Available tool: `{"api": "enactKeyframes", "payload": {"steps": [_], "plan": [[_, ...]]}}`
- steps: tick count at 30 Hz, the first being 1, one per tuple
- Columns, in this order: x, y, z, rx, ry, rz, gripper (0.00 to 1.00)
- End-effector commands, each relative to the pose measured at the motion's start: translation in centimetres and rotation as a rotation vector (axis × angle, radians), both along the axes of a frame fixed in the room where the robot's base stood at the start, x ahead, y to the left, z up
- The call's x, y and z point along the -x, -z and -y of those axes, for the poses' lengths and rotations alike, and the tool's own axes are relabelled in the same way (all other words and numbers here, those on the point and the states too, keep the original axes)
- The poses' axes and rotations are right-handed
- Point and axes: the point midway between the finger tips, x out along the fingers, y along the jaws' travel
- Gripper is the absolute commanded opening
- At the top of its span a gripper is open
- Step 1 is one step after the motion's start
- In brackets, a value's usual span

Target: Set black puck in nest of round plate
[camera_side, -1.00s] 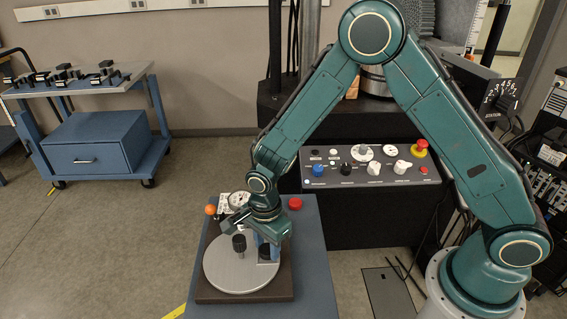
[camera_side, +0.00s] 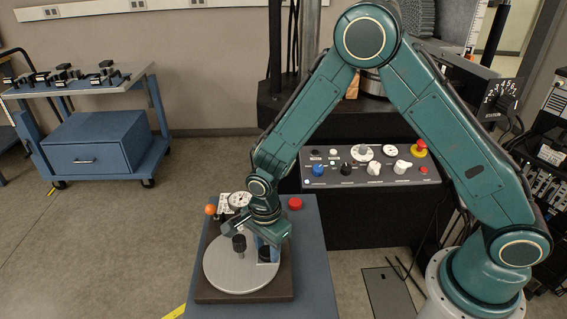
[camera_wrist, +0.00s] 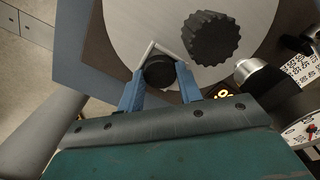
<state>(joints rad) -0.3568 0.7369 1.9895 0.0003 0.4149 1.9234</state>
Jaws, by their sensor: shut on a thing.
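The black puck (camera_wrist: 159,71) is between the blue fingers of my gripper (camera_wrist: 158,88), which is shut on it. The puck also shows low over the plate in the side view (camera_side: 265,253). The round plate (camera_side: 226,272) is a light grey disc, also seen in the wrist view (camera_wrist: 125,25). On it a thin pale V-shaped rail (camera_wrist: 147,52), which looks like the nest, sits around the far side of the puck. I cannot tell whether the puck touches the rail or rests on the plate.
A ribbed black knob (camera_wrist: 211,38) stands up from the plate close beside the puck, also seen in the side view (camera_side: 239,243). A dial gauge (camera_side: 238,200), an orange ball (camera_side: 210,210) and a red button (camera_side: 295,203) are behind the plate. The plate's left part is clear.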

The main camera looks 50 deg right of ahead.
Motion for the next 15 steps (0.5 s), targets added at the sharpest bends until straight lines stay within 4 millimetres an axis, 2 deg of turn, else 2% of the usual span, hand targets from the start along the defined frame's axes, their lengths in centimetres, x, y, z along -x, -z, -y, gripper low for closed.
{"api": "enactKeyframes", "payload": {"steps": [6,7,10,15], "plan": [[0.02,0.17,0.01,0.000,0.000,0.000,0.15],[0.02,0.18,0.01,0.000,0.000,0.000,0.41],[0.09,0.21,0.01,0.000,0.000,-0.002,0.60],[0.29,0.28,0.03,0.002,-0.001,-0.009,0.60]]}}
